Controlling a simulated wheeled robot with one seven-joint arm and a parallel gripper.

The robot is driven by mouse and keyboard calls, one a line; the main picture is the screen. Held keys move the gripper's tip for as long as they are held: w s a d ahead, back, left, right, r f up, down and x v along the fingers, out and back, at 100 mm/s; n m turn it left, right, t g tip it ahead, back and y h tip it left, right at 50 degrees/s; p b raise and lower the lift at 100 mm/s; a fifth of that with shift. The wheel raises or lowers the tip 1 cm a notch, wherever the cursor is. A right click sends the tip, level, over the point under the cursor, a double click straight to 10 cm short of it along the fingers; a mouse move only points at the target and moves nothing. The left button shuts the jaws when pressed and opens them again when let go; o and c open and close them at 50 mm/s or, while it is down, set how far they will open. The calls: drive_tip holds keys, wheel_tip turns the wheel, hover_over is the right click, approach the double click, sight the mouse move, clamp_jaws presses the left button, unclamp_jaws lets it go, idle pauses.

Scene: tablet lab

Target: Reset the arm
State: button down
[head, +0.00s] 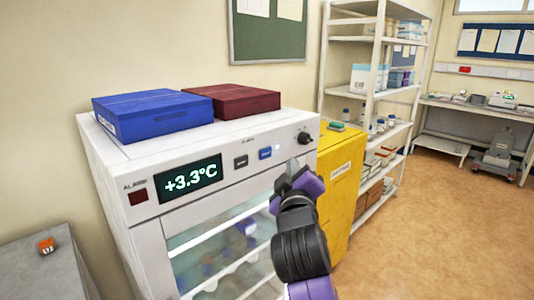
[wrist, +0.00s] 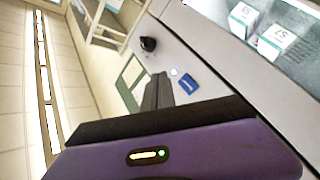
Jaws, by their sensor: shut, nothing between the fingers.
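My gripper (head: 293,166) is raised in front of the upper right part of the white fridge (head: 107,150), near its control panel. In the wrist view its dark fingers (wrist: 158,80) are together with nothing between them. The fingertips appear close to the panel's blue button (head: 265,154), which also shows in the wrist view (wrist: 189,84). I cannot tell whether they touch the panel. A black knob (head: 304,138) sits to the right of the button. The display (head: 189,180) reads +3.3°C.
A blue box (head: 152,114) and a dark red box (head: 236,101) lie on the fridge. A yellow cabinet (head: 341,185) and a white shelf rack (head: 375,60) stand to the right. A grey surface (head: 40,270) with an orange item is at left. Floor (head: 440,220) is clear at right.

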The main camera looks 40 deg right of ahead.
idle(0.4)
drive_tip(key=a+r+t+y, duration=0.2)
drive_tip(key=a+t, duration=0.3)
drive_tip(key=a, duration=0.1)
drive_tip(key=s+a+f+n+t+y, duration=0.2)
drive_tip(key=s+a+f+y, duration=0.5)
drive_tip(key=s+a+f, duration=0.35)
drive_tip(key=s+a+f+m+g+y, duration=0.1)
drive_tip(key=s+a+f+g, duration=0.1)
drive_tip(key=s+f, duration=0.3)
drive_tip(key=s+a+f+m+g+y, duration=0.1)
drive_tip(key=s+f, duration=0.4)
drive_tip(key=s, duration=0.7)
drive_tip(key=s+a+f+m+g+y, duration=0.1)
drive_tip(key=s+a+f, duration=0.3)
drive_tip(key=s, duration=0.5)
drive_tip(key=shift+s+a+f+g+y, duration=0.3)
drive_tip(key=shift+f+g+y, duration=0.2)
drive_tip(key=shift+f+g, duration=0.35)
drive_tip(key=shift+w, duration=0.1)
